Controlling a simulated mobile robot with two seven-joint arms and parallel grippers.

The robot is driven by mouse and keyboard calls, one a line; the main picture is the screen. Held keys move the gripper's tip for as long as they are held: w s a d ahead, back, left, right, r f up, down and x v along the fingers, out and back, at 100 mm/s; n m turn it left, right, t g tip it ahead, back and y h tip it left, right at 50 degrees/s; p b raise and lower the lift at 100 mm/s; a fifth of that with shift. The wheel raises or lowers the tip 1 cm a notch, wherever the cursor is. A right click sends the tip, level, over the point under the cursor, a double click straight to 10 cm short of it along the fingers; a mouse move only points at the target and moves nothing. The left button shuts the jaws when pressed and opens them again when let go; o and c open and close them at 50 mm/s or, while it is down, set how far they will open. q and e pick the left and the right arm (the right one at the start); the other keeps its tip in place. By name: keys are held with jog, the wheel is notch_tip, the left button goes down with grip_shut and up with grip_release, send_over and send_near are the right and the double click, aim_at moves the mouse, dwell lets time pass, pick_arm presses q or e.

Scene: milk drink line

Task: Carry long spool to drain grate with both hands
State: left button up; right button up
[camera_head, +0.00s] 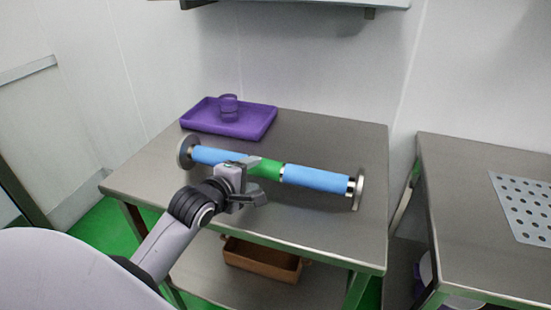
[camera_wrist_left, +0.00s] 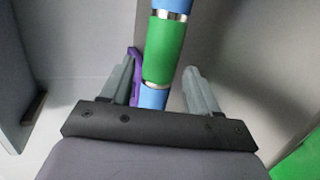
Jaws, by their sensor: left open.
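The long spool (camera_head: 317,178) lies across the left metal table, with blue sleeves, a green middle section and metal end discs. My left gripper (camera_head: 245,191) is in front of the spool, left of its middle. In the left wrist view my left gripper (camera_wrist_left: 161,85) is open, and the spool's green section (camera_wrist_left: 165,50) shows between and beyond its fingers. I cannot tell whether the fingers touch the spool. The drain grate (camera_head: 525,206) is a perforated plate on the right table. My right gripper is not in view.
A purple tray (camera_head: 262,123) holding a clear purple cup (camera_head: 228,107) stands at the back of the left table (camera_head: 340,235). A gap separates it from the right table (camera_head: 455,185). A brown box (camera_head: 262,262) sits on the lower shelf. A wall shelf (camera_head: 300,3) hangs above.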

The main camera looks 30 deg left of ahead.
aim_at(263, 169)
pick_arm(q)
jog(key=shift+w+f, duration=0.1)
jog(key=shift+w, duration=0.4)
jog(key=shift+f+x, duration=0.2)
jog(key=shift+x, duration=2.75)
jog(key=shift+s+d, duration=0.1)
jog(key=shift+d, duration=0.1)
grip_shut()
jog(key=shift+r, duration=0.3)
